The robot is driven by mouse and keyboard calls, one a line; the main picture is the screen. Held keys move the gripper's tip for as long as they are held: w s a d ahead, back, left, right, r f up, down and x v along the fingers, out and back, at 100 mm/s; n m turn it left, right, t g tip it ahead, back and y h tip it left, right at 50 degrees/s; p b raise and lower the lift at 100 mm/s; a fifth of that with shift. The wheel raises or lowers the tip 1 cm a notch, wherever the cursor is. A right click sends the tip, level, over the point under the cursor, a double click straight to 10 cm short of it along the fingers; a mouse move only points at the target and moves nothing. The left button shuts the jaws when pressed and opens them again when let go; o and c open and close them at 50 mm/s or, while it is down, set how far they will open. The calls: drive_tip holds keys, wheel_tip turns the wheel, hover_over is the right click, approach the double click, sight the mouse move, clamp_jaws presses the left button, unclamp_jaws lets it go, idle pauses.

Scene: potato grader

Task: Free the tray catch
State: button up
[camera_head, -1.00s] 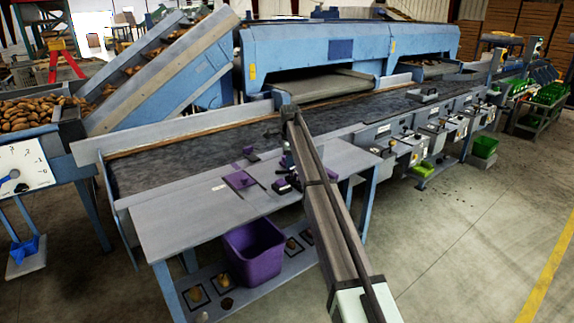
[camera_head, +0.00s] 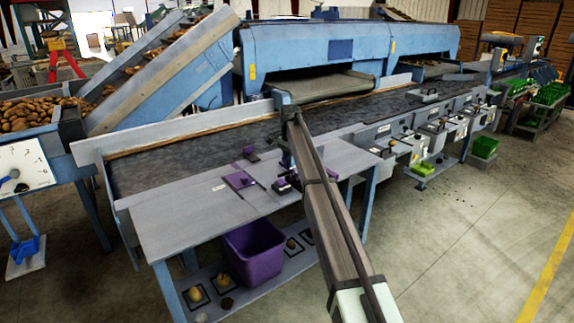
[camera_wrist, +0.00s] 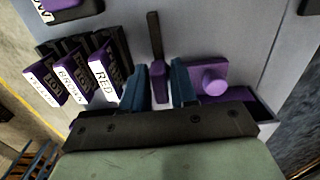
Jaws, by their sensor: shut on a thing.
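My gripper (camera_wrist: 159,90) is shut on a small purple handle (camera_wrist: 158,72), with one dark blue finger on each side. A thin dark bar (camera_wrist: 154,32) runs from the handle across the grey table; this looks like the catch. Beside the right finger is a purple block with a round knob (camera_wrist: 214,80), on or next to a dark purple tray-like part (camera_wrist: 240,98). In the head view my gripper (camera_head: 287,170) is down at the bench, and my arm hides part of that spot. A flat purple plate (camera_head: 238,181) lies to its left.
Several purple tabs labelled with words such as RED (camera_wrist: 104,82) stand left of my gripper. A purple bin (camera_head: 253,250) sits on the shelf below the bench (camera_head: 190,225). The dark conveyor belt (camera_head: 180,158) runs behind. The bench's left part is clear.

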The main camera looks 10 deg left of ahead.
drive_tip(key=o, duration=0.4)
drive_tip(key=shift+c, duration=0.2)
drive_tip(key=shift+r, duration=0.15)
drive_tip(key=shift+r, duration=2.4)
